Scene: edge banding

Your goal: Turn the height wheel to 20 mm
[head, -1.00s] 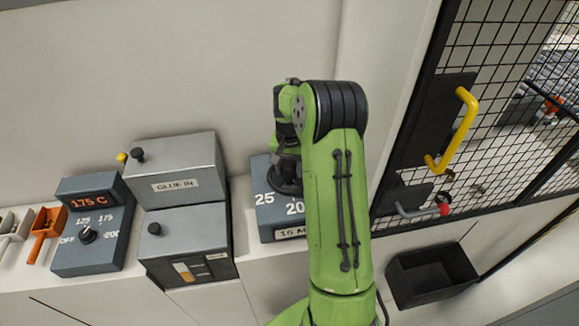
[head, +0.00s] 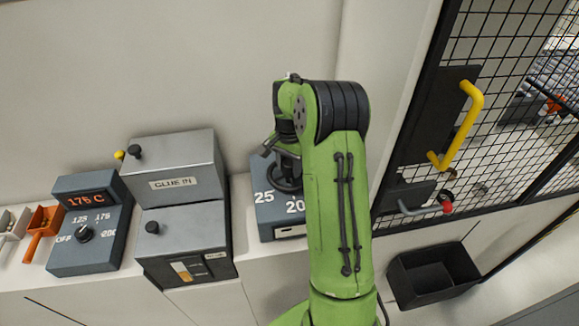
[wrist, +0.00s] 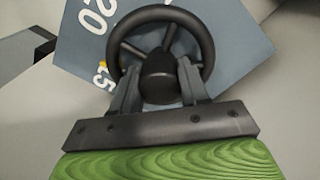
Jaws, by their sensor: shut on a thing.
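The height wheel (wrist: 207,42) is a black spoked handwheel on a blue-grey box (wrist: 240,40). In the wrist view, my gripper (wrist: 158,76) has one finger on each side of the dark hub and is shut on the wheel. A yellow mark (wrist: 103,64) shows by the rim's left side, beside a partly hidden number ending in 5. The number 20 is farther up the dial. In the head view, my green arm hides much of the box (head: 265,220); 25 and 20 show on it. The small label on its front has no readable text.
Left of the box stand a grey GLUE IN unit (head: 180,215) and a temperature control box (head: 90,255) showing about 175 C. An orange scoop (head: 42,225) is at far left. At right are a mesh door with a yellow handle (head: 470,100) and a black bin (head: 435,275).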

